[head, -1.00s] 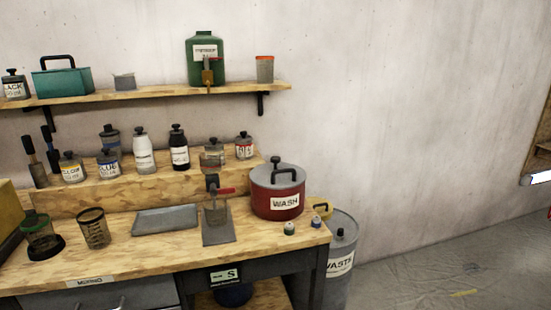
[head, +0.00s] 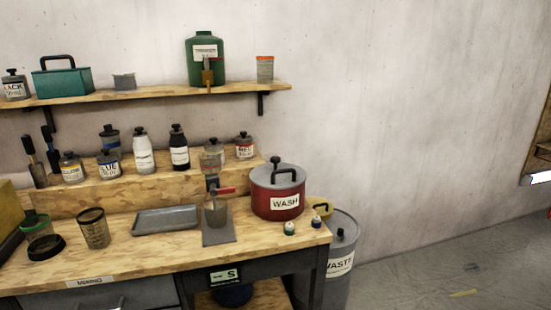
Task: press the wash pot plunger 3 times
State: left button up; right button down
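The wash pot (head: 277,191) is a red round pot with a grey lid and a white WASH label. It stands at the right end of the wooden bench (head: 135,253). Its plunger (head: 275,161) is a small dark knob on top of the lid, standing up behind a black arched handle (head: 286,173). Nothing touches the pot from above. Neither of my grippers shows in the head view.
Two small bottles (head: 289,228) stand before the pot, and a grey stand with a red lever (head: 217,208) is left of it. A grey tray (head: 166,220) lies further left. A WASTE drum (head: 342,262) stands right of the bench. Floor further right is open.

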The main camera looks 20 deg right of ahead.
aim_at(276, 160)
jog(key=i+z, duration=0.2)
jog(key=i, duration=0.6)
jog(key=i+z, duration=0.15)
jog(key=i, duration=0.65)
